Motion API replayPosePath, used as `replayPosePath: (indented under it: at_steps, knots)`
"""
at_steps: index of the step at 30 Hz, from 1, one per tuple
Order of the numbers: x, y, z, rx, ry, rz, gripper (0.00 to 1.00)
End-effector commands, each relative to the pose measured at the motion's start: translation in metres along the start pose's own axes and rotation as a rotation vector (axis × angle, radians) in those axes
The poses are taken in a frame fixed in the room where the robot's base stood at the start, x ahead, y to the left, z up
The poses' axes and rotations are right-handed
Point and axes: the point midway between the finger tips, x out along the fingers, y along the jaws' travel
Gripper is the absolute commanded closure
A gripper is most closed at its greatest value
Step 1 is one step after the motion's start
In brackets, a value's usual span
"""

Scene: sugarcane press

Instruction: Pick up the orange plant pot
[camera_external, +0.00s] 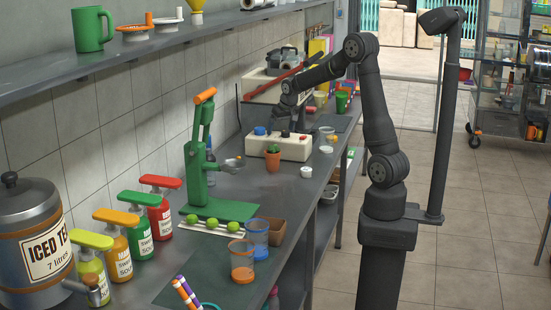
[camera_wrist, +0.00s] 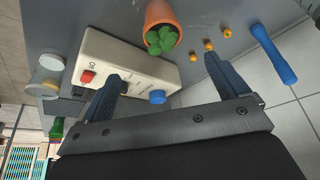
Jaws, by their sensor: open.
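The orange plant pot (camera_external: 272,161) stands upright on the metal counter in the external view, in front of a cream box, with a small green plant in it. In the wrist view the pot (camera_wrist: 163,14) is at the top edge, partly cut off, with the green plant (camera_wrist: 161,40) at its mouth. My gripper (camera_wrist: 126,78) is open and empty, its two dark fingers apart and pointing toward the cream box. In the external view my gripper (camera_external: 286,122) is above and behind the pot, near the cream box, and apart from the pot.
The cream box (camera_external: 293,148) with coloured knobs stands close behind the pot; it also fills the middle of the wrist view (camera_wrist: 130,62). A green press (camera_external: 195,165) stands nearer the camera, left of the pot. A blue-handled object (camera_wrist: 273,52) and small orange pieces lie near the pot.

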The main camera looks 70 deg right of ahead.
Motion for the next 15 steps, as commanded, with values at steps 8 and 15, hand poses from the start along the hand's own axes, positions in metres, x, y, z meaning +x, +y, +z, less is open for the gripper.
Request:
replayPosePath:
  at_steps: [8, 15]
  knots:
    - [0.057, 0.000, 0.001, 0.000, -0.004, 0.000, 0.08]
    - [0.092, 0.000, 0.001, 0.000, -0.003, 0.000, 0.08]
